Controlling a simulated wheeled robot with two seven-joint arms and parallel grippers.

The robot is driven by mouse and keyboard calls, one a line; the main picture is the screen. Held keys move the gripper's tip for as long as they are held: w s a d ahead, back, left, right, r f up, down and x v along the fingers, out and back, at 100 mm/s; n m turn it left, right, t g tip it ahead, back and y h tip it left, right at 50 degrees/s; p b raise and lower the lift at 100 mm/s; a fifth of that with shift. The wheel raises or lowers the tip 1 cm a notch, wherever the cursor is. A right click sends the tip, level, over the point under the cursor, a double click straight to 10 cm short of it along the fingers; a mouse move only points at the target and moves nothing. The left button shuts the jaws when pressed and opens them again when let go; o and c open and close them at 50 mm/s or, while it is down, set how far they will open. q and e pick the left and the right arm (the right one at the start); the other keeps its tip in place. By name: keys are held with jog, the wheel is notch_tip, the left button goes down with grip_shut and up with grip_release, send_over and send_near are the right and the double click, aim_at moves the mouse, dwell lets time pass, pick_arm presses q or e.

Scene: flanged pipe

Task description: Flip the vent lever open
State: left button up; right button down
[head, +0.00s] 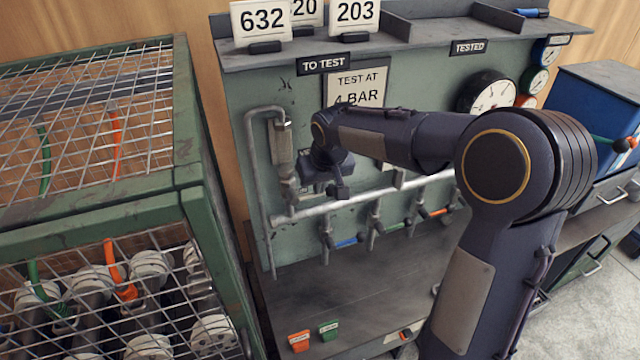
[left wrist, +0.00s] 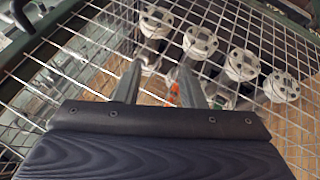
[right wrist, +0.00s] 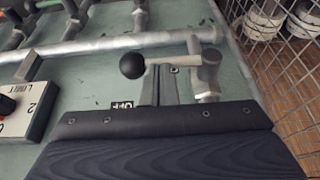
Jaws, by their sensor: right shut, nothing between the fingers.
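The vent lever, a pale arm with a black ball knob (right wrist: 131,65), shows in the right wrist view. It lies roughly sideways from a grey valve body (right wrist: 207,72) below a pale pipe. An "OFF" label (right wrist: 122,105) is on the panel nearby. My right gripper (right wrist: 163,72) is shut and empty, its fingertips right at the lever arm beside the knob; I cannot tell if they touch. In the head view my right gripper (head: 328,178) is at the panel's left pipework and hides the lever. My left gripper (left wrist: 160,75) is open and empty above a wire mesh cage.
The green mesh cage (head: 190,185) holding flanged pipes stands left of the test panel (head: 245,90). Several small valves with coloured handles hang from the pale manifold pipe (head: 330,206). A lower bench (head: 350,275) holds orange and green tags. A gauge (head: 487,92) is at right.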

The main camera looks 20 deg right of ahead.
jog(key=shift+d+f+y+b, duration=0.15)
jog(key=shift+f+y+b, duration=0.15)
jog(key=shift+y+b, duration=0.15)
notch_tip(320, 180, down, 9)
jog(key=a+m+t+y+b, duration=0.2)
jog(key=y+b, duration=1.3)
jog(key=b, duration=0.9)
jog(key=shift+a+f+m+t, duration=0.15)
jog(key=shift+a+m+t, duration=0.3)
jog(key=shift+m, duration=0.55)
jog(key=shift+d, duration=0.1)
